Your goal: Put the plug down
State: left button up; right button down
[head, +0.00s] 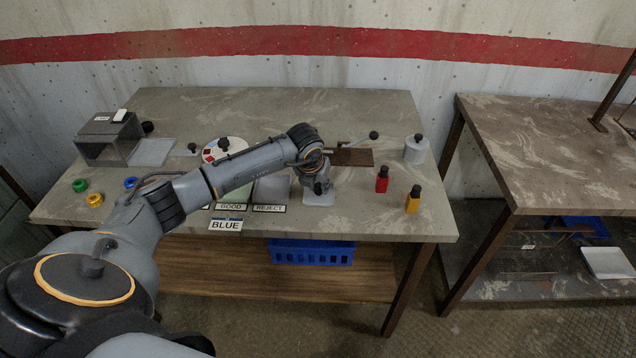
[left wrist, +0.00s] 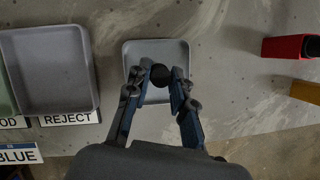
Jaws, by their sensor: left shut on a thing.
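My left gripper (head: 320,186) points down over a small grey tray (head: 318,204) near the front edge of the table. In the left wrist view my left gripper (left wrist: 161,80) is shut on a plug (left wrist: 160,74), of which only a dark round top shows between the fingertips. The small tray (left wrist: 136,52) lies directly beneath it. I cannot tell whether the plug touches the tray floor. The plug is hidden by the gripper in the head view. My right gripper is not in view.
A larger grey tray (left wrist: 47,70) with a REJECT label (left wrist: 70,117) lies left of the small tray. A red block (head: 382,183) and a yellow block (head: 412,203), both black-topped, stand to the right. A lever fixture (head: 352,156) stands behind. The table (head: 400,225) is bare at its front right.

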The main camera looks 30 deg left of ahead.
pick_arm(q)
jog(key=shift+f, duration=0.2)
jog(key=o, duration=0.7)
jog(key=shift+o, duration=0.2)
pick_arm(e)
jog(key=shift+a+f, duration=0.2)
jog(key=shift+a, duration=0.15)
pick_arm(q)
jog(key=shift+r, duration=0.1)
jog(key=shift+r, duration=0.4)
jog(key=b+v, duration=0.3)
jog(key=v, duration=0.8)
jog(key=shift+s+r, duration=0.2)
jog(key=shift+s, duration=0.1)
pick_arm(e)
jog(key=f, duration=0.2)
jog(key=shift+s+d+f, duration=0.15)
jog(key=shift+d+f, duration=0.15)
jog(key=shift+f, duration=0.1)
pick_arm(q)
jog(key=shift+d, duration=0.1)
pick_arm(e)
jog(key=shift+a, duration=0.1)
